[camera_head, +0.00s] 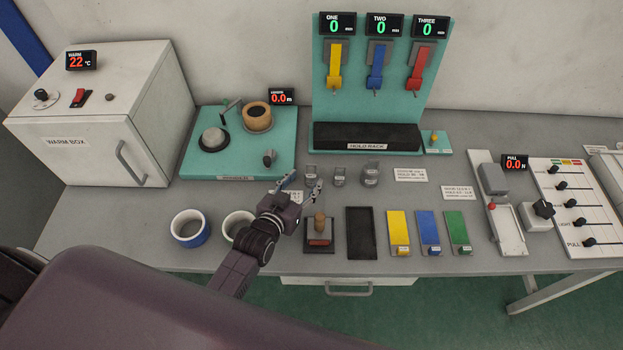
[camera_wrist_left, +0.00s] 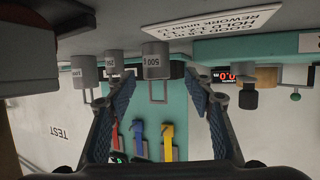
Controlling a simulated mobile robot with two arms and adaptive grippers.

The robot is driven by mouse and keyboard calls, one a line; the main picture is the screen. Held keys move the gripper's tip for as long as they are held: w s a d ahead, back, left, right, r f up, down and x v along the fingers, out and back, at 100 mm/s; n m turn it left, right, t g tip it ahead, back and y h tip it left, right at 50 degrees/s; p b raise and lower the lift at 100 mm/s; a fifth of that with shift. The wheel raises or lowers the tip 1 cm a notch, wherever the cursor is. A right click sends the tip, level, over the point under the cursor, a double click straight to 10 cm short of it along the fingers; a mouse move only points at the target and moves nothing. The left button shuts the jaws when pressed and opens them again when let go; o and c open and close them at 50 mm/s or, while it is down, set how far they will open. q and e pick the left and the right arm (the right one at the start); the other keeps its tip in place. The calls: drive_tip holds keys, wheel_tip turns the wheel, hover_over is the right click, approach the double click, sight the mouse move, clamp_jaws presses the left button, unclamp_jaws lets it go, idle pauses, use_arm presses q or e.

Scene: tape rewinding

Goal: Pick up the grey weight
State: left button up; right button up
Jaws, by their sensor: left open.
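Three grey weights stand in a row on the bench: a left one (camera_head: 311,174), a middle one (camera_head: 339,177) and a right one (camera_head: 371,174), which looks largest. My left gripper (camera_head: 303,185) is open and empty, just in front of the left weight. In the left wrist view, which is upside down, a grey weight marked 500 (camera_wrist_left: 155,61) shows between the open fingers (camera_wrist_left: 162,80), beyond their tips. Two other weights (camera_wrist_left: 113,64) (camera_wrist_left: 86,74) show to its left, partly behind a finger. My right gripper is not in view.
A stamp (camera_head: 319,230) stands right of my left forearm. A white tape roll (camera_head: 237,217) is close on its left, partly hidden. Behind are the teal winder base (camera_head: 240,160) and black hold rack (camera_head: 367,135). Colored blocks and a dark pad (camera_head: 361,232) lie in front.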

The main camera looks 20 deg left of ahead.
sight(309, 181)
use_arm(q)
drive_tip(key=w+f+b, duration=0.1)
drive_tip(key=w+d+f+b, duration=0.1)
drive_tip(key=w+b, duration=0.1)
drive_tip(key=shift+w, duration=0.1)
drive_tip(key=shift+w+f+b, duration=0.15)
drive_tip(key=shift+w+b, duration=0.35)
drive_tip(key=shift+b, duration=0.05)
drive_tip(key=c, duration=1.2)
clamp_jaws()
drive_tip(key=shift+w+r, duration=0.1)
drive_tip(key=shift+r, duration=0.1)
